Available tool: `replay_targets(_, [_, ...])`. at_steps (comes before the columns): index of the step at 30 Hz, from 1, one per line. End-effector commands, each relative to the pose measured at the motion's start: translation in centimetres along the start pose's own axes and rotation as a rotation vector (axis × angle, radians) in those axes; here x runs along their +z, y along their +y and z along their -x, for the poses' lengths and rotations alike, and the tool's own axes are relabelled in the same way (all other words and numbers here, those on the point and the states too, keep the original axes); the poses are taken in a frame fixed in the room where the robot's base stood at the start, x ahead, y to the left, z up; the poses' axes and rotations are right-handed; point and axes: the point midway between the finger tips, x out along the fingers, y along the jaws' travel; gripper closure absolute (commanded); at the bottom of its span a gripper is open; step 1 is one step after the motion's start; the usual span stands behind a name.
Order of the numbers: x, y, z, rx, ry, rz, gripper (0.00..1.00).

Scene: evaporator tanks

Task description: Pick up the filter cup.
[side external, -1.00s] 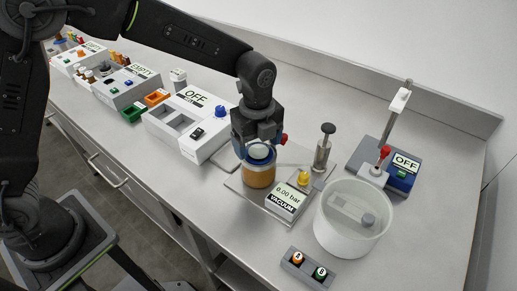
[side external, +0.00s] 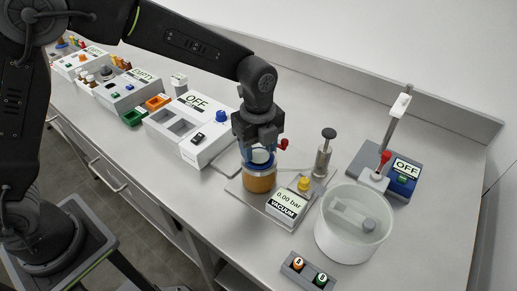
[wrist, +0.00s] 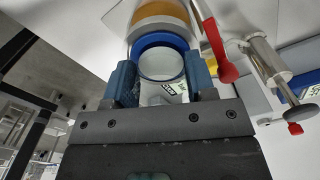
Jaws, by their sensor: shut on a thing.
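The filter cup (side external: 261,156) is a pale, clear-walled cup above the amber jar (side external: 260,181) on the vacuum unit's plate. In the wrist view the cup (wrist: 162,66) sits between the two blue fingers, and a blue ring (wrist: 151,41) and the amber jar (wrist: 160,12) show beyond it. My gripper (side external: 260,160) is shut on the cup from above, with one finger at each side; it also shows in the wrist view (wrist: 161,80). The cup is upright over the jar. I cannot tell whether it still touches the jar.
A red-handled valve (wrist: 218,50) is close beside the jar. The vacuum readout (side external: 288,201) shows 0.00 bar. A metal post with a dark knob (side external: 324,152) stands to the right. A white tub (side external: 352,240) and a two-button box (side external: 308,271) are at front right.

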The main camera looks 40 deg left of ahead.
Motion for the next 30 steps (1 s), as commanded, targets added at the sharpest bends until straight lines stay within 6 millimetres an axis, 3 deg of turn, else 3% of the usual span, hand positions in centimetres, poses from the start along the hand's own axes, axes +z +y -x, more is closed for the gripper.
replay_targets(5, [0.0,-0.1,1.4,-0.004,0.0,0.0,0.77])
replay_targets(10, [0.0,-0.1,4.2,-0.005,-0.001,0.001,0.77])
replay_targets(21, [7.3,3.8,8.8,-0.001,-0.001,0.007,0.77])
replay_targets(30, [10.2,4.9,10.2,0.002,0.0,0.002,0.77])
